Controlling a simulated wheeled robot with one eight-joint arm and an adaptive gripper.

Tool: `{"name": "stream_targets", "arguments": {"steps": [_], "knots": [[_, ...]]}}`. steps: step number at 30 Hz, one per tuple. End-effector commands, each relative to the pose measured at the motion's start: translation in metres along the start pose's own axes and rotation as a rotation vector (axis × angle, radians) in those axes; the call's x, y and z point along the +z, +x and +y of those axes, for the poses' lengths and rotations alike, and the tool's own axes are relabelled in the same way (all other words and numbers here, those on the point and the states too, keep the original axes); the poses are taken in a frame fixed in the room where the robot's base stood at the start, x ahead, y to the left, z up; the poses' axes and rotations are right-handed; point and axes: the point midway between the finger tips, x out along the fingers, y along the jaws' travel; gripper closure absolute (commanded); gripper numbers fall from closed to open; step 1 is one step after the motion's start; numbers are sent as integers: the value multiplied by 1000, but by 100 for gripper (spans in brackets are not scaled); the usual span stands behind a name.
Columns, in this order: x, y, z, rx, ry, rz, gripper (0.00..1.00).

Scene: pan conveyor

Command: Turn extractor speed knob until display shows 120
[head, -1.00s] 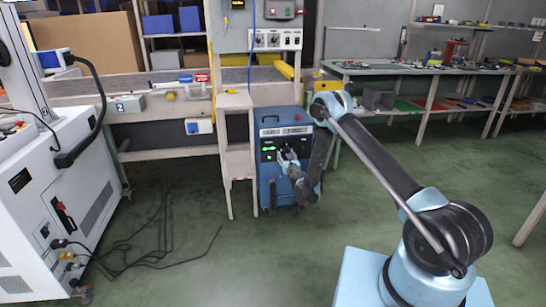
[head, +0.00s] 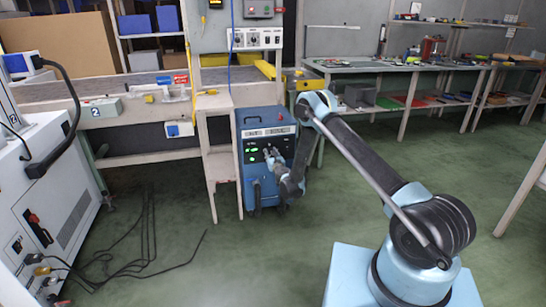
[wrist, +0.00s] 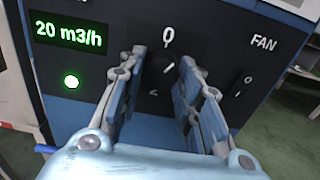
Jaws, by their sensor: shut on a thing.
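The blue extractor unit (head: 241,125) stands on the floor beside the conveyor frame, with a dark front panel. My gripper (head: 270,156) is at that panel. In the wrist view, my gripper (wrist: 163,75) has a finger on each side of the dark speed knob (wrist: 157,84) and is shut on it. A light mark shows between the fingers, below a "0" printed on the panel. The green display (wrist: 68,36) reads "20 m3/h", with a lit green lamp (wrist: 71,82) below it. The fingers hide part of the knob and its scale.
A "FAN" label (wrist: 263,43) and a smaller control are right of my gripper. A wooden stand (head: 221,162) is close to the extractor's left side. Black cables (head: 145,250) lie on the floor by the white machine (head: 50,190).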

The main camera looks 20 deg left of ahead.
Motion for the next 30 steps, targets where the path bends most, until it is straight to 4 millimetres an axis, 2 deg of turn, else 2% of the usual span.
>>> {"name": "stream_targets", "arguments": {"steps": [1,8,14,30], "knots": [[0,-4,-9,-5,0,0,92],[0,0,-6,-9,29,-1,92],[0,1,-6,-11,125,-2,92],[1,1,-7,-12,613,-5,92]]}}
